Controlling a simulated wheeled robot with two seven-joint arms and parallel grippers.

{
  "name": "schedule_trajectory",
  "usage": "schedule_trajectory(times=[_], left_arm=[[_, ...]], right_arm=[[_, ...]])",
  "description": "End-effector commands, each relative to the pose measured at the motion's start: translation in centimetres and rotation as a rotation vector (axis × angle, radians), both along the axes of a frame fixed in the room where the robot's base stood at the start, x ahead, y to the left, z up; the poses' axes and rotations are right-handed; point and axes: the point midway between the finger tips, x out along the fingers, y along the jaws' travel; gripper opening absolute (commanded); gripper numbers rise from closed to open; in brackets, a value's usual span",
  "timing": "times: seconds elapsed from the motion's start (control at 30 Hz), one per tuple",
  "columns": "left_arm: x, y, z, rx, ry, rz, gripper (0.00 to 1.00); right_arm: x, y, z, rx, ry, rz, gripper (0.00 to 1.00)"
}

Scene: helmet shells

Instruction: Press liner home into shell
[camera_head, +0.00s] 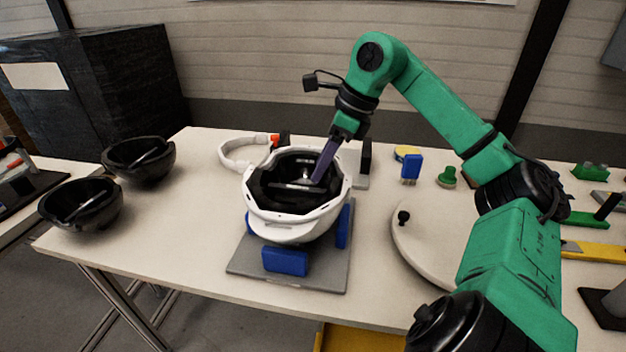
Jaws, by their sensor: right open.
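The white helmet shell (284,232) sits open side up in a fixture with blue pads (285,261) on a grey plate (318,278). A black liner (265,190) lies inside the shell; from this angle I cannot tell how deep it sits. My right gripper (321,174) reaches down into the shell's opening from the upper right, its finger tips over the liner. It is open, and I cannot tell whether it touches the liner. My left gripper is not in view.
Two black bowl-shaped liners (82,203) (140,160) stand at the table's left end. A white band (236,153) lies behind the shell. A round pale disc (430,235) with a black knob is to the right. Brushes and tools lie further right. The table's front left is clear.

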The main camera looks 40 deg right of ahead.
Motion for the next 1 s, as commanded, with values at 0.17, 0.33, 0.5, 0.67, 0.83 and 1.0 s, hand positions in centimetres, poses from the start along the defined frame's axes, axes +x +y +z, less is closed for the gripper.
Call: schedule_trajectory(times=[0.17, 0.33, 0.5, 0.67, 0.83, 1.0], left_arm=[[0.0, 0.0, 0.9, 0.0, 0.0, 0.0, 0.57], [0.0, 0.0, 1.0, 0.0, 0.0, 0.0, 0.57], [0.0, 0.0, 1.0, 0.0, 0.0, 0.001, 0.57], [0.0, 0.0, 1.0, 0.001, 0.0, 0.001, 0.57], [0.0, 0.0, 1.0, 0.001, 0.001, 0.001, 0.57], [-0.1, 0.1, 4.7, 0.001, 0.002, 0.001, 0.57]], right_arm=[[-1.4, -1.0, 4.4, -0.002, 0.0, -0.003, 0.49], [-2.0, -1.4, 5.8, 0.0, 0.0, -0.001, 0.49], [-2.0, -1.4, 5.8, 0.0, 0.0, 0.0, 0.49], [-2.0, -1.4, 5.8, 0.0, 0.0, 0.0, 0.49], [-2.0, -1.4, 5.8, 0.001, 0.001, 0.0, 0.49], [-2.0, -1.4, 9.5, 0.001, -0.001, 0.0, 0.49]])
